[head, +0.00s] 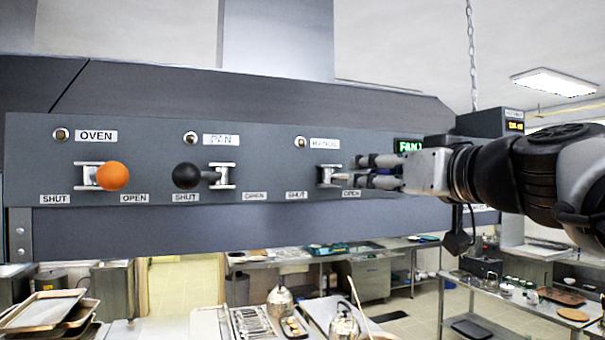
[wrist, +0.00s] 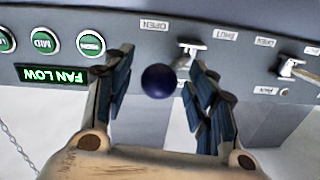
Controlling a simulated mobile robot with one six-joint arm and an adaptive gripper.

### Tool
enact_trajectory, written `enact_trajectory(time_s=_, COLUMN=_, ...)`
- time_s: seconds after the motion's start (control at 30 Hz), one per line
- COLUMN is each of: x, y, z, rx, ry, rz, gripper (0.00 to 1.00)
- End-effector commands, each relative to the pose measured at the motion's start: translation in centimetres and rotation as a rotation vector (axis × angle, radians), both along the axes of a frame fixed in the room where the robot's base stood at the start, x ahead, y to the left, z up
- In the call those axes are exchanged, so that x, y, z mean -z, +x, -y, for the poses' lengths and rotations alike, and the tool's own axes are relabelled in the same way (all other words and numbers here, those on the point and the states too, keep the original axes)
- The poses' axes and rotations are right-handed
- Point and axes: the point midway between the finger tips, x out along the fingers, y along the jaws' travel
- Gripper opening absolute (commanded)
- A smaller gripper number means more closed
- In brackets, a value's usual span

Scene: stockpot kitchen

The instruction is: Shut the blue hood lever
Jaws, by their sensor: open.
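The blue hood lever has a round dark blue knob (wrist: 159,81). In the wrist view it lies between my two fingers, with a gap on each side. Its metal bracket (head: 329,176) shows in the head view on the grey panel, but my fingers hide the knob there. The knob sits on the OPEN side (wrist: 155,25) of the bracket, away from the SHUT label (head: 296,195). My gripper (head: 358,170) is open, reaching in from the right around the knob. I cannot tell whether a finger touches it.
An orange lever (head: 112,176) on the OPEN side and a black lever (head: 187,175) on the SHUT side stand to the left on the same panel (head: 60,222). A lit green fan display (wrist: 51,75) and round buttons are nearby. A chain (head: 472,55) hangs at right.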

Motion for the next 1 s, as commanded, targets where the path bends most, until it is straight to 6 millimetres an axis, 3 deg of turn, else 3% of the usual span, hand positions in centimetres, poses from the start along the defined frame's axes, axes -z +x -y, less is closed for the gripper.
enact_trajectory(time_s=0.1, x=0.03, y=0.01, z=0.00, rx=0.000, ry=0.000, rz=0.000, gripper=0.50)
enact_trajectory(time_s=0.87, x=-0.05, y=0.01, z=0.02, rx=0.001, ry=0.001, rz=0.000, gripper=0.00)
enact_trajectory(time_s=1.0, x=-0.10, y=0.00, z=0.03, rx=0.002, ry=0.002, rz=0.001, gripper=0.00)
